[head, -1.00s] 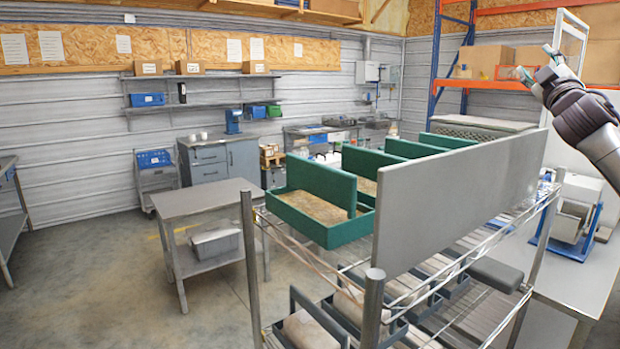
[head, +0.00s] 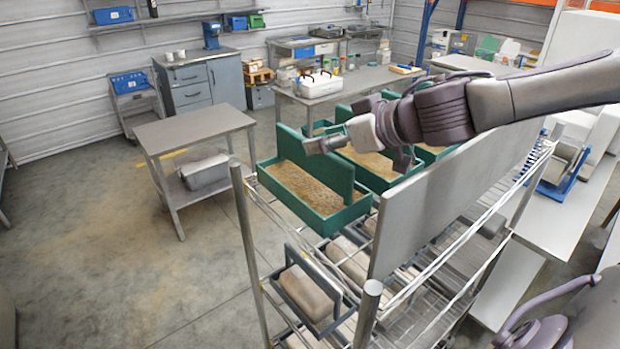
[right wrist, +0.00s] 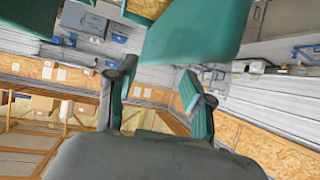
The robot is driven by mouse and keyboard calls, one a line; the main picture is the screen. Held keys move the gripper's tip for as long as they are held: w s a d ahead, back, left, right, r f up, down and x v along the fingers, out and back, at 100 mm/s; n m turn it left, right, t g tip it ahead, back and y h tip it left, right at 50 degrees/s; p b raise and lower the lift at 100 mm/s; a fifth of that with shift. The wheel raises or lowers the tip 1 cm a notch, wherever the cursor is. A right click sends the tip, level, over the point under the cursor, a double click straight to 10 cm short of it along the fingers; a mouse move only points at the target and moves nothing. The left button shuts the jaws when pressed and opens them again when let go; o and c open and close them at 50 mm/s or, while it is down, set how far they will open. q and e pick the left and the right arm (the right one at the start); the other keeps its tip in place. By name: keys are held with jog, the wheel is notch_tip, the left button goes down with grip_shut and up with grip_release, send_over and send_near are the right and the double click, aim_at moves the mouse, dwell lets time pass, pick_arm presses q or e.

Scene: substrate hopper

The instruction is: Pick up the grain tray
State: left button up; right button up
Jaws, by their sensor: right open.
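A green grain tray (head: 325,224) with a tall green upright panel and tan grain inside sits at the left end of the wire rack's top. Whether a finger touches the tray is unclear. More green trays (head: 362,172) stand behind, partly hidden by my right arm. My left gripper is not in view.
A long grey board (head: 440,210) stands upright along the rack's near side, and rack posts (head: 245,250) rise at its corners. Grey-framed bins with pale blocks (head: 308,292) fill the lower shelf. A grey table (head: 195,128) stands at the left, with open floor around it.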

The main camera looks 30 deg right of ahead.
aim_at(311, 170)
jog(key=x, duration=0.4)
jog(key=shift+w+d+f+p, duration=0.25)
jog(key=shift+w+f+p, duration=0.05)
jog(key=shift+w+p, duration=0.1)
jog(key=shift+s, duration=0.1)
grip_shut()
jog(key=shift+r, duration=0.1)
